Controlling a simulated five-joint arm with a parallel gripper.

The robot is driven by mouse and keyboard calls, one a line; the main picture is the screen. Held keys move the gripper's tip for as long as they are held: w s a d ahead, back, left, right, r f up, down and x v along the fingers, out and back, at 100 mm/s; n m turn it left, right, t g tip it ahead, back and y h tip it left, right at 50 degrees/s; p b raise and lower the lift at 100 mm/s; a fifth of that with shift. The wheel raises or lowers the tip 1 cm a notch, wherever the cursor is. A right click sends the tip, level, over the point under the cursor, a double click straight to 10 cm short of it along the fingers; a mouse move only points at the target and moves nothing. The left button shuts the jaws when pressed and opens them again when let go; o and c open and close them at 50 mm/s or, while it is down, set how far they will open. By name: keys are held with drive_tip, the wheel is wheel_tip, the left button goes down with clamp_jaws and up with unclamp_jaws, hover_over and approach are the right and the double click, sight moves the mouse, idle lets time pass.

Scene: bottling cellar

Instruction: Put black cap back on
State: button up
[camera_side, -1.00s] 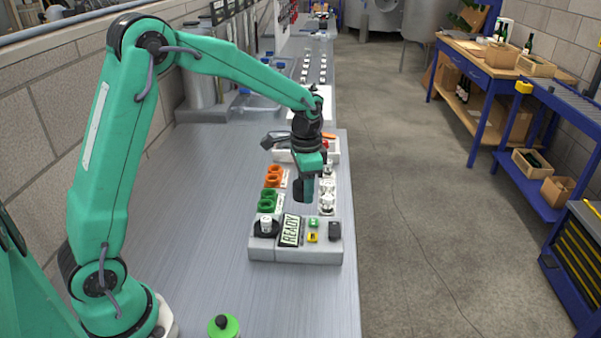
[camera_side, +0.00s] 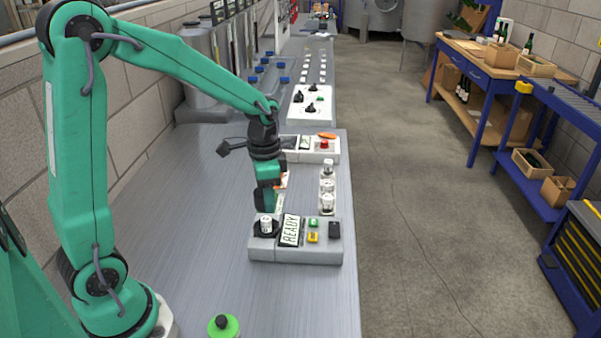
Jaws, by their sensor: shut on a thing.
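My gripper (camera_side: 266,204) points down and is shut, just above a small white-topped bottle (camera_side: 266,225). The bottle stands upright in a round black seat at the left of the grey READY unit (camera_side: 289,252). The black cap is mostly hidden by the dark fingers; only a dark shape shows between them, so its outline is unclear. I cannot tell whether it touches the bottle.
A grey control unit with a red button (camera_side: 324,144) is behind. A green-topped object (camera_side: 223,326) stands at the front. The bench at left is clear.

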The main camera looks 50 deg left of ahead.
sight(269, 221)
drive_tip(key=shift+f, duration=1.35)
drive_tip(key=shift+f, duration=2.35)
idle(3.1)
drive_tip(key=o, duration=1)
drive_tip(key=shift+s, duration=0.1)
drive_tip(key=shift+o, duration=0.2)
drive_tip(key=shift+d, duration=0.1)
drive_tip(key=c, duration=0.3)
drive_tip(key=shift+r, duration=0.1)
